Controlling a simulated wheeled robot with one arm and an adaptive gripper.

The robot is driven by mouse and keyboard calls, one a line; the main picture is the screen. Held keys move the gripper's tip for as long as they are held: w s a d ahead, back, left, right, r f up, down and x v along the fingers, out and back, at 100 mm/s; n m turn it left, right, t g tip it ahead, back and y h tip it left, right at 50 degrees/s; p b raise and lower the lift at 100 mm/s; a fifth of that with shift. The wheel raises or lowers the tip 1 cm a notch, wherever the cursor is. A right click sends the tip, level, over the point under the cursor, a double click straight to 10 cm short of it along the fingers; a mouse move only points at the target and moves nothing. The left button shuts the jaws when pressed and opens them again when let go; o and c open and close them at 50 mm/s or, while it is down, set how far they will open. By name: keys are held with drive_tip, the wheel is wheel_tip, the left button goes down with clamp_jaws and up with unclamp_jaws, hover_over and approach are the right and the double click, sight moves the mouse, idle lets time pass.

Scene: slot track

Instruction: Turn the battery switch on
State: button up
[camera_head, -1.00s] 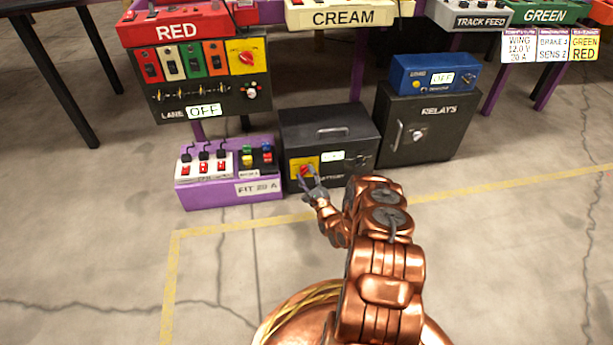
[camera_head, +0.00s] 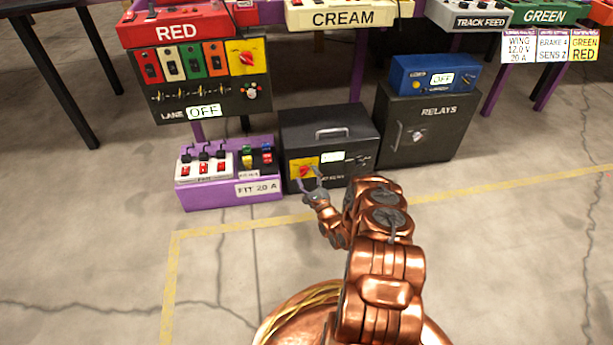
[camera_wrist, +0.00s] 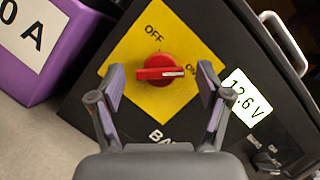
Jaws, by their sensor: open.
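The battery box (camera_head: 340,125) is a dark case on the floor with a top handle. Its yellow switch plate (camera_head: 297,163) also shows in the wrist view (camera_wrist: 150,100), marked OFF at the top and ON at the right. The red rotary knob (camera_wrist: 158,68) sits on this plate, its white pointer line aimed right, towards ON. My gripper (camera_head: 311,177) is open in front of the plate. In the wrist view its fingertips (camera_wrist: 160,80) appear either side of the knob with gaps, apparently not touching it. A lit display (camera_wrist: 248,95) reads 12.6 V.
A purple box (camera_head: 228,195) with small switches stands close on the left. The black relay box (camera_head: 425,125) stands on the right with a blue unit (camera_head: 432,74) on top. A table with the red and cream units is above. Floor in front is clear.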

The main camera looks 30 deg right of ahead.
drive_tip(key=v, duration=0.7)
drive_tip(key=shift+s+a+f, duration=0.1)
idle(0.5)
